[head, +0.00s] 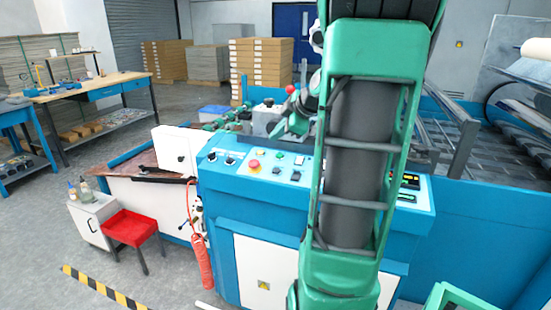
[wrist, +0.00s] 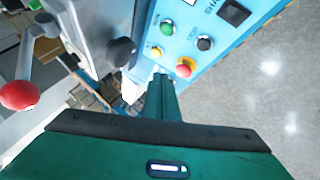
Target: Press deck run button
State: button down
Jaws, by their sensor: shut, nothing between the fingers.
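The control panel (head: 230,178) is the sloped blue top of the machine, with several buttons and knobs. A red mushroom button (head: 254,164) on a yellow base stands out there. In the wrist view the panel (wrist: 222,52) carries a green button (wrist: 167,25), a black button (wrist: 204,43), a yellow button (wrist: 157,51) and the red mushroom button (wrist: 186,67). I cannot read which one is labelled deck run. My gripper (wrist: 161,82) is shut and empty, its tip near the panel's edge in the picture, below the yellow button. I cannot tell whether it touches anything.
A lever with a red ball knob (wrist: 19,95) stands left of my gripper, and a black round knob (wrist: 121,51) is closer to it. My arm hides part of the panel in the head view.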

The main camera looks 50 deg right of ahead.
aim_at(280, 156)
jog(key=d, duration=0.1)
jog(key=w+d+r+n, duration=0.1)
jog(key=d+r+n+t, duration=0.1)
jog(key=shift+w+d, duration=0.15)
jog(key=shift+d, duration=0.05)
jog(key=shift+f, duration=0.2)
jog(key=shift+w+d+f, duration=0.1)
jog(key=shift+d+f, duration=0.15)
jog(key=shift+f, duration=1.15)
jog(key=shift+w+d+f, duration=0.15)
jog(key=shift+d+f, duration=0.15)
jog(key=shift+f, duration=1.05)
jog(key=shift+w+d+f, duration=0.1)
jog(key=shift+d+f, duration=0.15)
jog(key=shift+f, duration=1.15)
jog(key=shift+f, duration=0.1)
jog(key=shift+w+d+f, duration=0.1)
jog(key=shift+f, duration=0.15)
